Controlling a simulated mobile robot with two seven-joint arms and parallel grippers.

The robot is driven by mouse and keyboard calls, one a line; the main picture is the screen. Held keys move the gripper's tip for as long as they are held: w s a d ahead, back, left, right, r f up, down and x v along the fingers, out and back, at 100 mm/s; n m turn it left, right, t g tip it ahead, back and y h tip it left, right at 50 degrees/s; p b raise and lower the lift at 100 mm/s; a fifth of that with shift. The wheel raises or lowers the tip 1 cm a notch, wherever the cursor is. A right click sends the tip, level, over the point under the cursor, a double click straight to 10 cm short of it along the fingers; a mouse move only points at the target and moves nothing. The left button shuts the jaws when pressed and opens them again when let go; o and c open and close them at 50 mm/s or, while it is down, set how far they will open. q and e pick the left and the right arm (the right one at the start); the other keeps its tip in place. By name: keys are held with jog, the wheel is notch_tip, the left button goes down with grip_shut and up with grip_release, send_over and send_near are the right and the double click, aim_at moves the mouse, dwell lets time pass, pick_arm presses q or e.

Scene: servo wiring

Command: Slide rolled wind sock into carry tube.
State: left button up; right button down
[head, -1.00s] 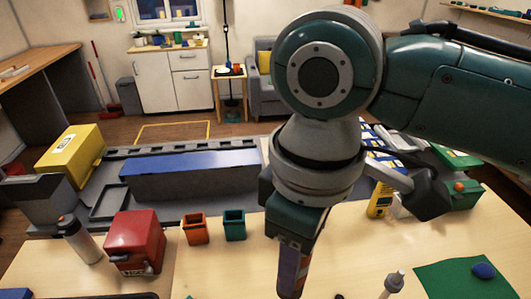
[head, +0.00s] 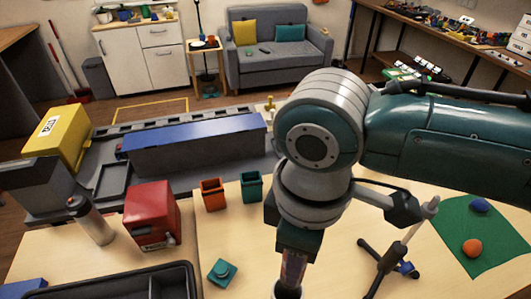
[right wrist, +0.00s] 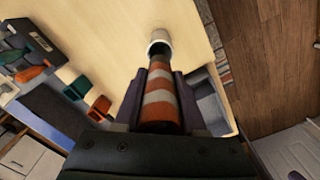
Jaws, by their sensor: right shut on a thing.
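The rolled wind sock (right wrist: 160,98) is a thin roll with orange and white bands. My right gripper (head: 293,252) is shut on it, and it points down in the head view, mostly covered by the gripper. In the right wrist view the sock lies between my right fingers (right wrist: 160,118). The carry tube (right wrist: 159,37) has a pale round rim and a dark mouth. In the head view its rim (head: 287,293) shows at the bottom edge, under the sock. The sock's far end is at the mouth; I cannot tell how deep it sits. My left gripper is not in view.
Orange (head: 213,194) and green (head: 251,186) cups and a red box (head: 151,215) stand left of the arm. A black tray (head: 115,283) is at the front left. A tripod stand (head: 388,262) and a green mat (head: 484,232) are right.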

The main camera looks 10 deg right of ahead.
jog(key=shift+a+f+b, duration=0.1)
jog(key=shift+f+b, duration=1.7)
jog(key=shift+f, duration=0.65)
notch_tip(320, 180, down, 7)
jog(key=b, duration=0.4)
jog(key=shift+d+r+b, duration=0.2)
jog(key=shift+d+b, duration=0.15)
jog(key=shift+d, duration=0.05)
jog(key=c, duration=0.7)
grip_release()
jog(key=shift+f, duration=0.1)
jog(key=shift+o, duration=1.5)
jog(key=shift+r, duration=0.4)
jog(key=r, duration=0.3)
jog(key=r+p, duration=0.1)
jog(key=r, duration=0.6)
jog(key=shift+w+a+r, duration=0.25)
jog(key=shift+a+r, duration=0.15)
